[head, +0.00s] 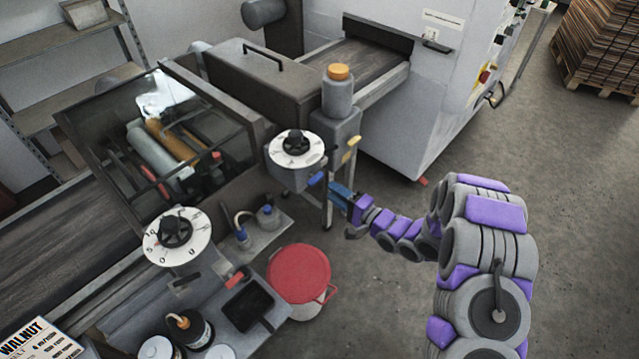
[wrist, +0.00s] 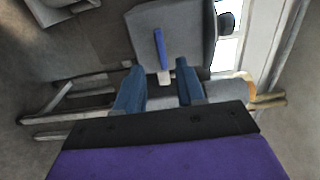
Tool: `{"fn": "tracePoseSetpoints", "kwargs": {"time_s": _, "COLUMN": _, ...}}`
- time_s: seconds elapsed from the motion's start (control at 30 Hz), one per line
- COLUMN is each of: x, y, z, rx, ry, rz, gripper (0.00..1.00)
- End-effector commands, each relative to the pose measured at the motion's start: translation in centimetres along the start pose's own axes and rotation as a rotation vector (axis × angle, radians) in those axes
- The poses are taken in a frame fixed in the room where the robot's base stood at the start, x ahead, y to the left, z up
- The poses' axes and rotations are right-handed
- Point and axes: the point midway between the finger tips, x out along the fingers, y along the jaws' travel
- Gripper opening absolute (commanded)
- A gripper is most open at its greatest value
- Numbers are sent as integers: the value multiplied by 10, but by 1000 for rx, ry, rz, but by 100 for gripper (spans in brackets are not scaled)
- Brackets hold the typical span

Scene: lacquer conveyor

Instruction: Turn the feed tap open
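A small blue lever (head: 316,178) sticks out from the grey housing under the upper dial. It is the tap handle closest to my gripper; no label shows that it is the feed tap. In the wrist view the blue lever (wrist: 160,48) lies flat on a grey block, with a pale stub at its lower end. My gripper (head: 334,188) is just right of the lever in the head view. In the wrist view my gripper (wrist: 157,68) has its two blue fingers apart, with the lever's lower end lined up in the gap. Contact cannot be told.
A yellow lever (head: 352,143) sits on the grey block under the orange-capped bottle (head: 338,90). A red lever (head: 237,277) is near the lower dial (head: 177,237). A red-lidded bucket (head: 299,273) stands below.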

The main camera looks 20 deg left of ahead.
Motion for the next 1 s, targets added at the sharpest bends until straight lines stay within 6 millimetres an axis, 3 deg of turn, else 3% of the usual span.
{"fn": "tracePoseSetpoints", "kwargs": {"time_s": 0.2, "x": 38, "y": 1, "z": 1, "rx": -4, "ry": -2, "rz": 0, "gripper": 38}}
{"fn": "tracePoseSetpoints", "kwargs": {"time_s": 0.4, "x": 60, "y": 1, "z": 1, "rx": -2, "ry": 0, "rz": 0, "gripper": 38}}
{"fn": "tracePoseSetpoints", "kwargs": {"time_s": 0.83, "x": 67, "y": 0, "z": 0, "rx": -1, "ry": 1, "rz": -1, "gripper": 38}}
{"fn": "tracePoseSetpoints", "kwargs": {"time_s": 1.0, "x": 67, "y": 0, "z": 0, "rx": -1, "ry": 1, "rz": 0, "gripper": 23}}
